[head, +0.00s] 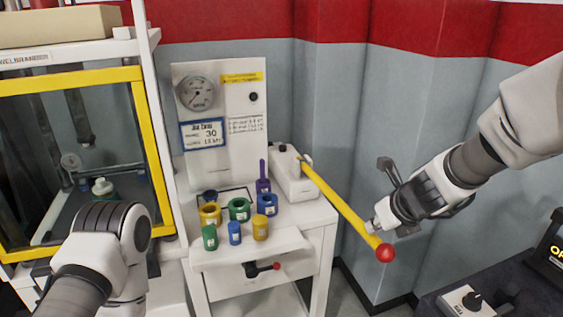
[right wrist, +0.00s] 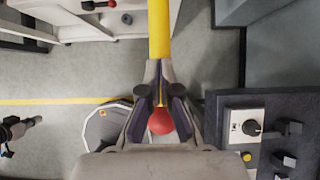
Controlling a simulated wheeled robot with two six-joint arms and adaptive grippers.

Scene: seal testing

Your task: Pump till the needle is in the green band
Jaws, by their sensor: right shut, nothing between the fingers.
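The round pressure gauge (head: 196,92) is on the white panel (head: 221,75) at the back. Its needle seems to point to the lower left; the green band is too small to make out. The yellow pump lever (head: 340,203) slopes down to the right from the white pump block (head: 292,174) and ends in a red knob (head: 386,253). My right gripper (head: 377,226) is at the lever's knob end. In the right wrist view the lever (right wrist: 159,30) and red knob (right wrist: 161,122) show between or under its fingers; contact is unclear. My left gripper's fingers are hidden behind its wrist.
Several coloured rings and cylinders, such as a green ring (head: 239,208), stand on the white bench (head: 315,212). A yellow-framed cabinet (head: 70,77) stands left. A dark console (head: 490,285) with a black dial stands lower right.

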